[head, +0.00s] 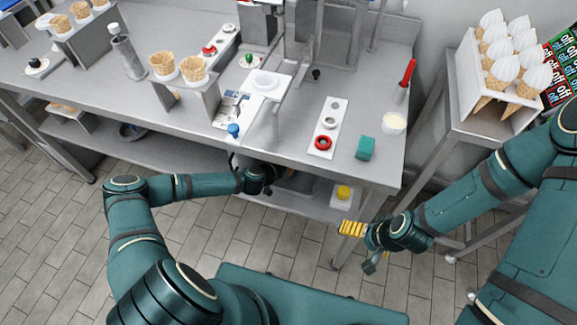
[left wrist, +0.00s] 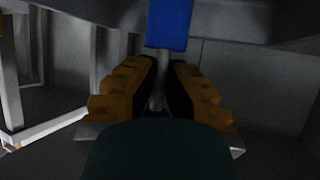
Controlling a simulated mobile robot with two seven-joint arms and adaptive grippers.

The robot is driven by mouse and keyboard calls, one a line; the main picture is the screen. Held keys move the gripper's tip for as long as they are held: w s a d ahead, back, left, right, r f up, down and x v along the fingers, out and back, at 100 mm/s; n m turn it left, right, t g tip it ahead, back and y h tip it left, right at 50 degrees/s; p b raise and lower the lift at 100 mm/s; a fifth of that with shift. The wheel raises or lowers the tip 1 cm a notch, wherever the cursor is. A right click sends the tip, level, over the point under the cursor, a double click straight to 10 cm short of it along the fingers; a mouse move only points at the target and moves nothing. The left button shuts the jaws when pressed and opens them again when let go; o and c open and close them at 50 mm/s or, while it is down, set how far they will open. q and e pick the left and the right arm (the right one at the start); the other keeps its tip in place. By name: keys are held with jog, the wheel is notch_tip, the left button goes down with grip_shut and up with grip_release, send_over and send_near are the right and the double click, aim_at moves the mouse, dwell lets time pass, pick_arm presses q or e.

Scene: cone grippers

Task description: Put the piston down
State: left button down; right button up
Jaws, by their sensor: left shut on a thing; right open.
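My left gripper (left wrist: 158,72) is shut on a thin grey rod (left wrist: 157,92) with a blue block (left wrist: 168,22) at its far end, seen in the left wrist view. I take this held thing to be the piston; its near end is hidden by the gripper. In the head view my left arm reaches to the table's front edge, and the dark gripper (head: 268,178) is just under that edge, its fingertips mostly hidden. My right gripper (head: 352,229) is open and empty, with yellow fingers, in front of the table's right front corner.
The steel table (head: 190,112) carries a white plate with rings (head: 327,128), a green sponge (head: 365,148), a white cup (head: 394,123) and cones in holders (head: 193,68). A lower shelf (head: 215,172) holds a yellow-topped container (head: 343,192). A cone stand (head: 470,100) is at right.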

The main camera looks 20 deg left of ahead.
pick_arm(q)
jog(key=shift+f, duration=0.95)
jog(key=c, duration=1.1)
grip_release()
jog(key=shift+f, duration=0.15)
jog(key=shift+c, duration=0.2)
jog(key=shift+s+a+r, duration=0.2)
jog(key=shift+s+r, duration=0.1)
jog(key=shift+r, duration=0.05)
jog(key=p+v, duration=0.2)
jog(key=v, duration=0.9)
